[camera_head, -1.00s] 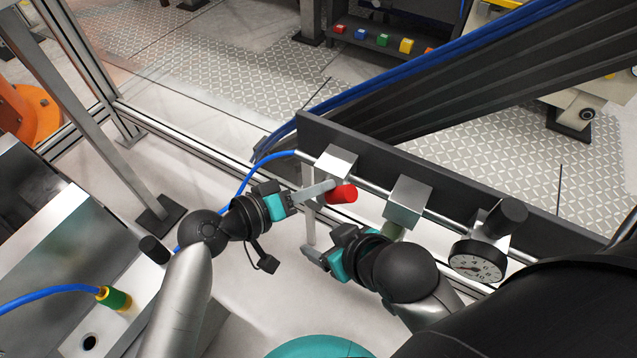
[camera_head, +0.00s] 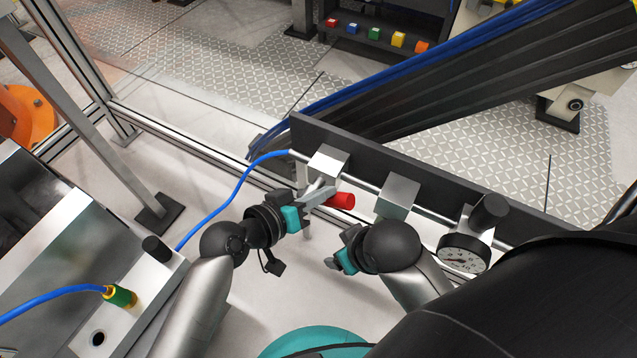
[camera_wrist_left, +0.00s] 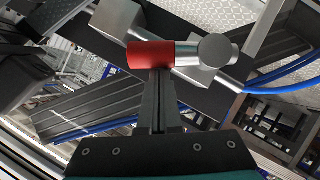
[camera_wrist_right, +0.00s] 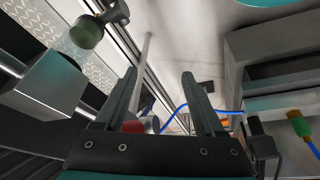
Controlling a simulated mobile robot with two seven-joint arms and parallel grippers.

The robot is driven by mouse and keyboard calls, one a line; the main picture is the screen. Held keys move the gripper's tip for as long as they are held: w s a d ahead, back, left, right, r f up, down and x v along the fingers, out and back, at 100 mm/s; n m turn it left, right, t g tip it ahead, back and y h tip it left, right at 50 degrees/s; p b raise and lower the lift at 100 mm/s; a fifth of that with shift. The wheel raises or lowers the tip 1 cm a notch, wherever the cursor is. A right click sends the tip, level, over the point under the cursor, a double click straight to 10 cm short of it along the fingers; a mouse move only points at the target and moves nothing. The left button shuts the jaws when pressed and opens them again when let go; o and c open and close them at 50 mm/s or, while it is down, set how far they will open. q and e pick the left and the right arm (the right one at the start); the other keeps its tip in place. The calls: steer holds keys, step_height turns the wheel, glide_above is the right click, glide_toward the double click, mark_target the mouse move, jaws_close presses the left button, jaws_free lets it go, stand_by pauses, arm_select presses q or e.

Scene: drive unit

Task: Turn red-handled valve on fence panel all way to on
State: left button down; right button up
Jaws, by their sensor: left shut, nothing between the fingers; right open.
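The red valve handle (camera_head: 341,200) sticks out to the right below a silver block (camera_head: 328,162) on the dark panel bar (camera_head: 425,182). My left gripper (camera_head: 330,192) is shut and empty, its fingertips at the handle's left part. In the left wrist view the closed fingers (camera_wrist_left: 158,80) lie against or just below the red handle (camera_wrist_left: 145,55), beside its round metal stem (camera_wrist_left: 216,50); contact is unclear. My right gripper (camera_head: 334,264) is open, below and apart from the handle. In the right wrist view the red handle (camera_wrist_right: 133,126) shows partly behind a finger.
A second silver block (camera_head: 397,196) and a dial gauge (camera_head: 465,253) with a black knob sit along the pipe to the right. A blue hose (camera_head: 232,192) runs left from the valve. A metal bench (camera_head: 60,265) stands at the left.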

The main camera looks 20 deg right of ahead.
mark_target(335, 207)
arm_select(q)
steer(key=s+m+y+p, duration=0.1)
steer(key=p, duration=0.1)
steer(key=d+f+m+t+p, duration=0.1)
steer(key=p, duration=0.1)
steer(key=shift+s+d+f+m+t+y, duration=0.15)
steer(key=shift+s+f+m+t+y, duration=0.15)
steer(key=shift+s+y, duration=0.1)
steer(key=shift+f, duration=0.15)
steer(key=shift+s+d+f+p, duration=0.15)
steer(key=shift+f+p, duration=0.2)
steer(key=shift+p, duration=0.05)
arm_select(e)
steer(key=s+f+g, duration=0.1)
steer(key=s+f, duration=0.3)
steer(key=f, duration=0.6)
steer(key=shift+d+f+g, duration=0.25)
steer(key=shift+d+g, duration=0.1)
steer(key=shift+g, duration=0.05)
